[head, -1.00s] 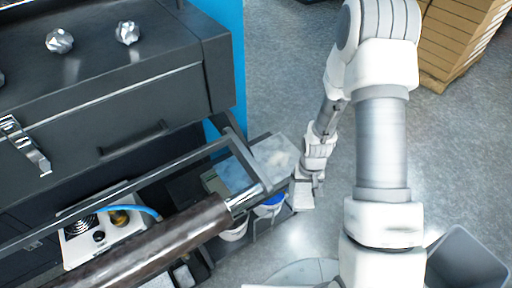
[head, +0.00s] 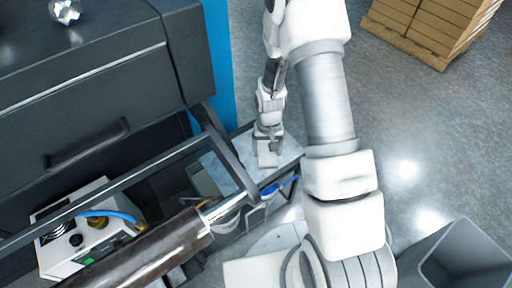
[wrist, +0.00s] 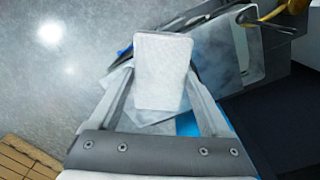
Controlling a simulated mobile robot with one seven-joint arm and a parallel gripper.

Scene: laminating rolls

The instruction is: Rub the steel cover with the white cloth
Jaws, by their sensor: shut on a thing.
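The steel cover (head: 287,156) is a flat, pale grey plate at the right end of the dark machine. My gripper (head: 268,152) is over it, pointing down, and hides its middle. In the wrist view, my gripper (wrist: 162,82) is shut on the white cloth (wrist: 162,65), a folded, pad-like piece between the two fingers. The cloth also shows below the fingers in the head view (head: 268,160). Part of the steel cover shows behind the cloth in the wrist view (wrist: 152,117). I cannot tell whether the cloth touches the cover.
A dark roller (head: 150,248) and frame rails lie left of the cover. A grey bin (head: 465,260) stands at lower right, and stacked boxes (head: 430,25) at upper right. Floor between them is clear.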

